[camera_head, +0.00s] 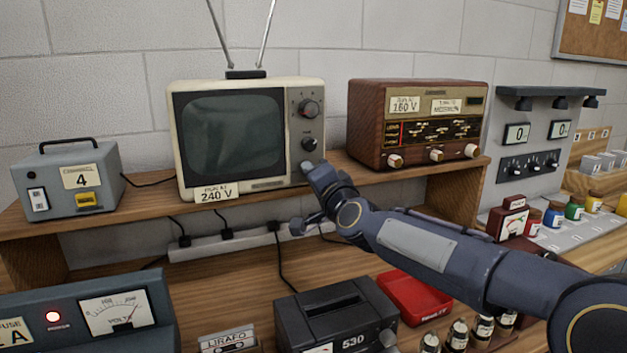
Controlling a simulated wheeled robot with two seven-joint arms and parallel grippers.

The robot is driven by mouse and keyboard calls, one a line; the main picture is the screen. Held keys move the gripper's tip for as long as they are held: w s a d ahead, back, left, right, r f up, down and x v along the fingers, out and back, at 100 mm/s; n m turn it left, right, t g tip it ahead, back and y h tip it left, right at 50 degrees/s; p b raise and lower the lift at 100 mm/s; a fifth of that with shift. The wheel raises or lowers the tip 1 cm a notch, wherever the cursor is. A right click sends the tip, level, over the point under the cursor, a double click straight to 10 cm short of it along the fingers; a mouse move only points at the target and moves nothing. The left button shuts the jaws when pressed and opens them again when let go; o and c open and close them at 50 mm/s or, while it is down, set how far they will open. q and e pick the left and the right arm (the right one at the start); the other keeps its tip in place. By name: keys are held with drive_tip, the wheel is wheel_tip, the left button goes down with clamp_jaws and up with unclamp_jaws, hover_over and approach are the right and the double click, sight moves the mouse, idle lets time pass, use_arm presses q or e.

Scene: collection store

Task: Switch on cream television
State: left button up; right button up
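The cream television (180,145) stands on the wooden shelf with its antenna up. Its screen (230,133) is dark grey. A card reading 240 V leans at its lower front. Its right-hand panel has an upper dial (308,107) and a lower knob (309,144). My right gripper (310,170), on the arm coming in from the right, is at the bottom of this panel, just below the lower knob. It hides part of the panel's lower right corner. I cannot tell whether it touches the panel or whether its fingers are open. My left gripper is not in view.
A power strip (200,246) runs below the shelf. A meter box (150,285), black device (335,310) and red tray (420,300) stand lower down.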

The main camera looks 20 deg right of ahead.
idle(0.5)
drive_tip(key=o, duration=1)
drive_tip(key=s, duration=0.7)
drive_tip(key=shift+s+a+f, duration=0.2)
drive_tip(key=shift+s, duration=0.2)
